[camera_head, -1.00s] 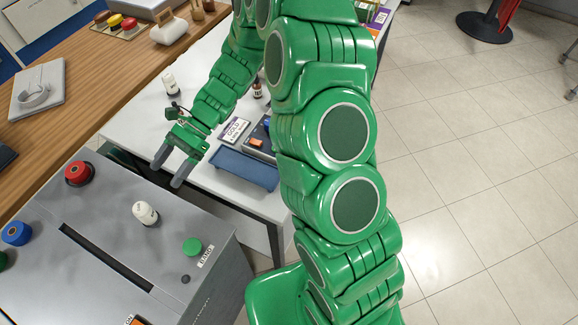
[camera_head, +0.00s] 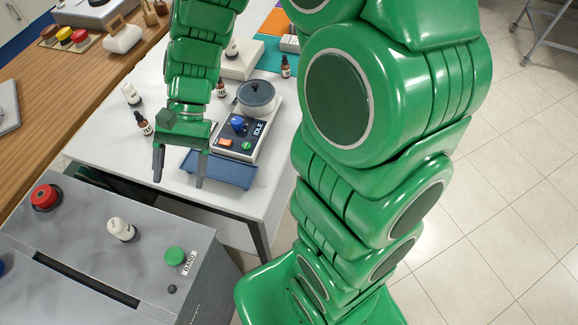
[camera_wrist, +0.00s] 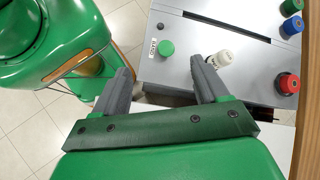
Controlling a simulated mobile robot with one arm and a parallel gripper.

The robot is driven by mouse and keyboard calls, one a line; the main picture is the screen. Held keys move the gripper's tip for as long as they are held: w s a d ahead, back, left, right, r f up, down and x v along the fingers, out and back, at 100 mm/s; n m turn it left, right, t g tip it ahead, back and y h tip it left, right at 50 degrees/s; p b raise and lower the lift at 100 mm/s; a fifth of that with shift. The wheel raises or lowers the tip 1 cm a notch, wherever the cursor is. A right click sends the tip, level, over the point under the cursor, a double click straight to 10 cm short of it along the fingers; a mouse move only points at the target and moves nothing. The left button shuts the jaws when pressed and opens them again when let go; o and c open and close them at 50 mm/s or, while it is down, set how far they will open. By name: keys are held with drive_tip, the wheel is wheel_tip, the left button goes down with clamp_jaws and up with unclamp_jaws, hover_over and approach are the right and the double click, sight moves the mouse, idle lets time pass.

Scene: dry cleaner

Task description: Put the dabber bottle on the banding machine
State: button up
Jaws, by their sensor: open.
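A white capped bottle (camera_head: 121,229), which looks like the dabber bottle, stands on the grey top of the banding machine (camera_head: 85,245), between the red knob and the green button. It also shows in the wrist view (camera_wrist: 222,58), just beyond the right fingertip. My gripper (camera_head: 180,178) is open with nothing between its fingers. In the head view it hangs near the front edge of the white table, beyond the machine and apart from the bottle. In the wrist view the gripper (camera_wrist: 160,68) points towards the machine.
The banding machine carries a red knob (camera_head: 45,197), a green button (camera_head: 174,257) and a long dark slot. On the white table (camera_head: 225,200) are a blue tray (camera_head: 232,174), a scale-like device (camera_head: 255,128), brown dropper bottles and another white bottle (camera_head: 131,95).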

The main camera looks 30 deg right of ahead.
drive_tip(key=s+d+r+n+t+h, duration=0.2)
drive_tip(key=s+d, duration=0.4)
drive_tip(key=d, duration=0.3)
drive_tip(key=s+d+r+n+t+h, duration=0.2)
drive_tip(key=s+d+r+h, duration=0.2)
drive_tip(key=s+d, duration=0.3)
drive_tip(key=shift+s+d+r, duration=0.15)
drive_tip(key=shift+s+d, duration=0.05)
drive_tip(key=shift+d, duration=0.8)
